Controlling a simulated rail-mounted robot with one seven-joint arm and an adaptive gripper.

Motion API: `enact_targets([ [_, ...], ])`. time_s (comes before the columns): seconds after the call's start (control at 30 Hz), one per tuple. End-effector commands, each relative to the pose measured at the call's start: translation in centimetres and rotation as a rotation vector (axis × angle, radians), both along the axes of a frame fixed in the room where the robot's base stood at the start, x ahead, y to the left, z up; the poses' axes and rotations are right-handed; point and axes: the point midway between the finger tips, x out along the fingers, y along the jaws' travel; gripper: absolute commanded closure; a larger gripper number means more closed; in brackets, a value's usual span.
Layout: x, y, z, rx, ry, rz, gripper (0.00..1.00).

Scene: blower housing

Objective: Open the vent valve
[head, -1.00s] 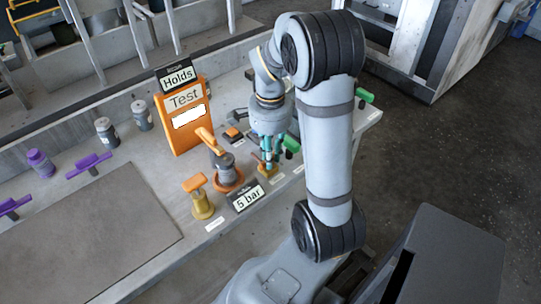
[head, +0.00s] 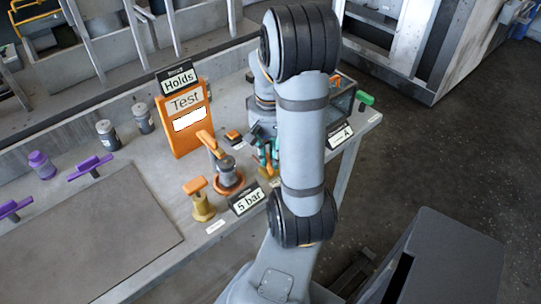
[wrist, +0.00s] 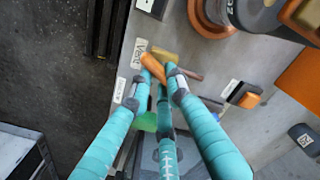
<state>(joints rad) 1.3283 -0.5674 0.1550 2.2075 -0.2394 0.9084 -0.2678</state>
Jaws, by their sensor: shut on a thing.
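The vent valve is a small fitting with a yellow body (wrist: 165,55) and an orange lever (wrist: 152,67), beside a "Vent" label (wrist: 138,52) in the wrist view. My gripper (wrist: 163,86) has teal fingers, which are closed in on the lower end of the orange lever. In the head view my gripper (head: 267,155) is at the valve near the bench's front edge. My arm and the fingers hide part of the valve there, so the lever's exact angle is hard to read.
An orange-handled unit (head: 228,175) and a yellow valve with an orange handle (head: 202,203) stand left of the gripper. A "5 bar" sign (head: 247,202) is close in front. An orange "Test" panel (head: 184,140) stands behind. A glass-sided box (head: 341,108) is to the right.

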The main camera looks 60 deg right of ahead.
Motion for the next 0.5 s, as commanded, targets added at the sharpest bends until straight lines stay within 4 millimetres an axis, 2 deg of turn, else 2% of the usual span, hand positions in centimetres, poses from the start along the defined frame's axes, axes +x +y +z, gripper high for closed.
enact_targets([
  [0.2, 0.12, 0.03, 0.08, 0.0, 0.0, 0.158, 1.0],
  [0.5, 0.24, 0.0, 0.06, -0.002, -0.001, 0.29, 1.0],
])
